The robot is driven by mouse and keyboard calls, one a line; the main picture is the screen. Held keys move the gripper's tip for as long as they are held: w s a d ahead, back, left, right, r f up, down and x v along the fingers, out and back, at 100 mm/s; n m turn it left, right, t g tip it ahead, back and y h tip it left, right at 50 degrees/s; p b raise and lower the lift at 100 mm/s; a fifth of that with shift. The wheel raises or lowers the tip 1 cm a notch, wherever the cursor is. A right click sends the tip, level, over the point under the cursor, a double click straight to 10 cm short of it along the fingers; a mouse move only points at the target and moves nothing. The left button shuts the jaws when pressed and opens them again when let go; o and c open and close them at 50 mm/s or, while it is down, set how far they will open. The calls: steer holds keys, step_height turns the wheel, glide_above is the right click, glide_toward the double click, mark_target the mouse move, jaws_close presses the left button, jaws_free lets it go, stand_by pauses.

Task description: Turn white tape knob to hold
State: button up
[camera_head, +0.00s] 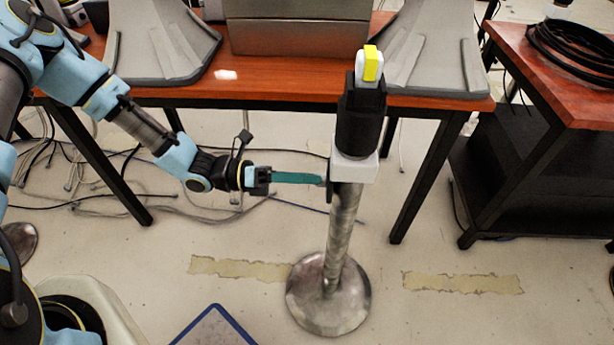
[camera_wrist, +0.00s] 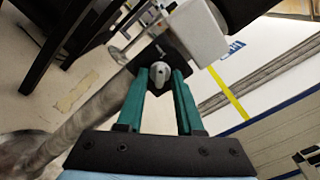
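A small white-grey knob (camera_wrist: 160,73) sits on a dark square plate (camera_wrist: 164,55) on the side of a white box in the wrist view. In the head view the white box (camera_head: 354,167) is on a metal post, and the plate shows edge-on at its left side; the knob is hidden there. My gripper (camera_head: 321,180) reaches in from the left with teal fingers close to the plate. In the wrist view my gripper (camera_wrist: 160,74) has its fingers apart, one on each side of the knob, with small gaps visible. I cannot tell how deep the knob sits between the tips.
The post stands on a round metal base (camera_head: 328,294). A black holder (camera_head: 360,118) with a yellow-and-white piece (camera_head: 370,64) tops it. A wooden table (camera_head: 270,92) stands behind, and a second table (camera_head: 560,75) is at right. Cables (camera_head: 215,205) lie on the floor.

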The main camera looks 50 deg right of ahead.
jaws_close()
stand_by(0.3)
steer(key=shift+m+p, duration=0.6)
steer(key=shift+m, duration=8.3)
steer(key=shift+o, duration=1.4)
jaws_free()
